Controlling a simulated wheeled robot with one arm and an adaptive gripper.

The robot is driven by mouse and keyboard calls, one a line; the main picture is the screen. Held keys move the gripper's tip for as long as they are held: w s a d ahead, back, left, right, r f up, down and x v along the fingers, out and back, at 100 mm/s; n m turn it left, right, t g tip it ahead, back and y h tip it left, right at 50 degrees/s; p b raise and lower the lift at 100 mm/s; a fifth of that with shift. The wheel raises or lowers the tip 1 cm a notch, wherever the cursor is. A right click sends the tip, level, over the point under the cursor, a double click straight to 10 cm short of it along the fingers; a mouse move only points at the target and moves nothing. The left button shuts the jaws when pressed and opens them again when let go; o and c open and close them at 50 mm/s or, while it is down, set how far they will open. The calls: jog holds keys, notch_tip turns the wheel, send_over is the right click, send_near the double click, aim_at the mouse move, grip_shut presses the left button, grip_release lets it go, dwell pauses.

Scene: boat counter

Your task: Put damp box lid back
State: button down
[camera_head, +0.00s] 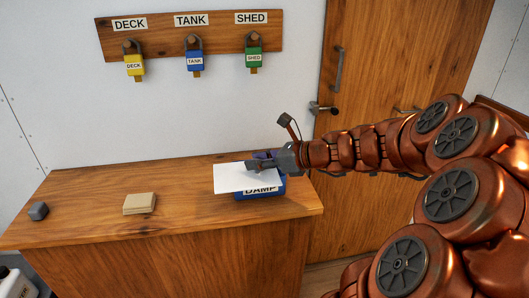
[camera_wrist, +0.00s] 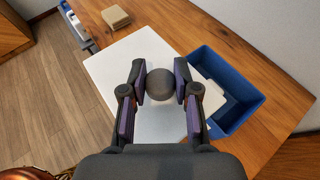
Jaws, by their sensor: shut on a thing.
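The lid is a white flat panel (camera_head: 233,178) with a dark round knob (camera_wrist: 160,83). My gripper (camera_head: 262,166) is shut on the knob, one finger at each side (camera_wrist: 159,88). In the wrist view the lid lies left of the box and covers only part of its near left side. Whether the lid touches the rim cannot be told.
A door (camera_head: 372,75) stands behind my arm.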

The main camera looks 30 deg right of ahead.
jog(key=w+d+f+p, duration=0.1)
jog(key=w+d+f, duration=0.3)
jog(key=w+d, duration=0.4)
jog(key=shift+d+f+p, duration=0.3)
jog(key=shift+f+p, duration=0.05)
jog(key=shift+p, duration=0.05)
jog(key=shift+f, duration=0.55)
dwell(0.5)
jog(key=c, duration=0.9)
grip_release()
jog(key=shift+o, duration=0.2)
